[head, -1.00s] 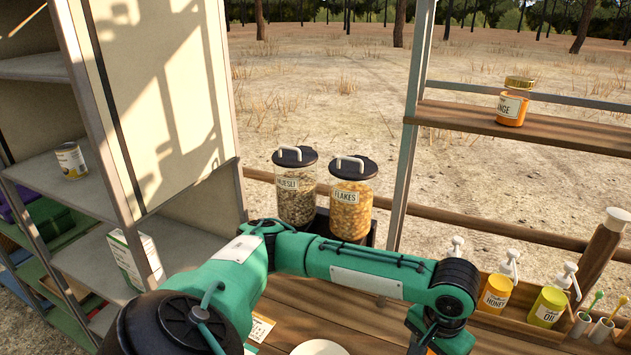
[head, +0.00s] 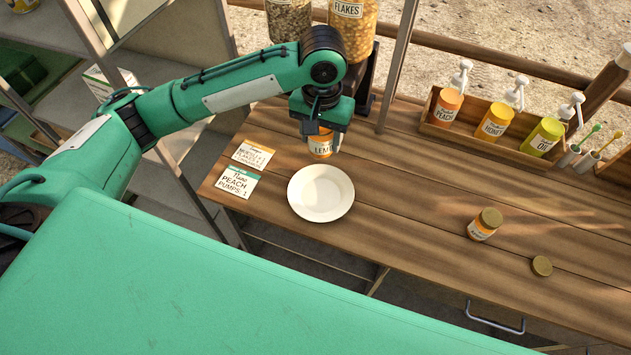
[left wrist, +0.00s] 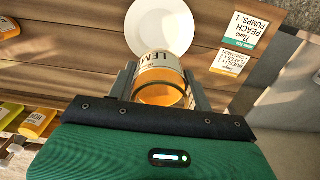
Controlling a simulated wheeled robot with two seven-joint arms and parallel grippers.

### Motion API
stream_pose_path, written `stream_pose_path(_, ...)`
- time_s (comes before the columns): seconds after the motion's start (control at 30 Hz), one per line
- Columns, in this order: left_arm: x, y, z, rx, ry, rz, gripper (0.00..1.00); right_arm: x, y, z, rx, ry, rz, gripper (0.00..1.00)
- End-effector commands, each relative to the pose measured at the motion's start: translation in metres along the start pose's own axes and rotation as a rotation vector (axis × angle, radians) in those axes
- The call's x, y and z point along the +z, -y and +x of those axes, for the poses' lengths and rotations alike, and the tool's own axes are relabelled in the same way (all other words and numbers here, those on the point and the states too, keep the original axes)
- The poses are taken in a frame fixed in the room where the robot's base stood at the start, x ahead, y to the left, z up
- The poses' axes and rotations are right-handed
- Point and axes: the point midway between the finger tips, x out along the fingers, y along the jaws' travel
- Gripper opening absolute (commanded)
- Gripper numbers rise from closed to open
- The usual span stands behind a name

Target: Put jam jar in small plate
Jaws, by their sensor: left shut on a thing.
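My left gripper (head: 322,128) is shut on an orange jam jar (head: 321,145) with a white label that starts "LEM". In the head view the jar is just behind the white small plate (head: 320,193), which lies empty on the wooden counter. I cannot tell how high the jar is above the counter. In the left wrist view the jar (left wrist: 162,80) sits between the two fingers, and the plate (left wrist: 160,22) shows beyond it. My right gripper is in neither view.
Two order cards (head: 245,170) lie left of the plate. A second jar (head: 485,224) and a loose lid (head: 541,266) are at the right. A wooden box (head: 470,125) holds pump bottles at the back. Cereal dispensers (head: 350,25) stand behind my arm.

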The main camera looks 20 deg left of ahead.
Motion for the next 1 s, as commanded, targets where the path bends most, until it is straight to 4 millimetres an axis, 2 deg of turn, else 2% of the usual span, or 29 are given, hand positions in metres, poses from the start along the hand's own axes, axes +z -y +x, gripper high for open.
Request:
stream_pose_path(0.07,-0.003,-0.006,0.002,0.001,0.0,0.004,0.19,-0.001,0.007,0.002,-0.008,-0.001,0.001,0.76)
stream_pose_path(0.17,-0.004,-0.006,0.016,-0.002,0.005,0.003,0.19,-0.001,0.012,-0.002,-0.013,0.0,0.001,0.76)
stream_pose_path(0.5,-0.003,-0.006,0.104,-0.003,0.005,0.002,0.19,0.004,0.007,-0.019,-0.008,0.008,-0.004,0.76)
stream_pose_path(0.63,-0.003,-0.006,0.133,-0.003,0.004,0.003,0.19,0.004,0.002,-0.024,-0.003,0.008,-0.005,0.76)
stream_pose_path(0.87,-0.003,-0.006,0.157,-0.002,0.002,0.004,0.19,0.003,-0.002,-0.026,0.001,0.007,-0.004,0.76)
stream_pose_path(1.0,-0.003,-0.006,0.177,-0.002,0.002,0.004,0.19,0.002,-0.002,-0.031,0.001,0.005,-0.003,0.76)
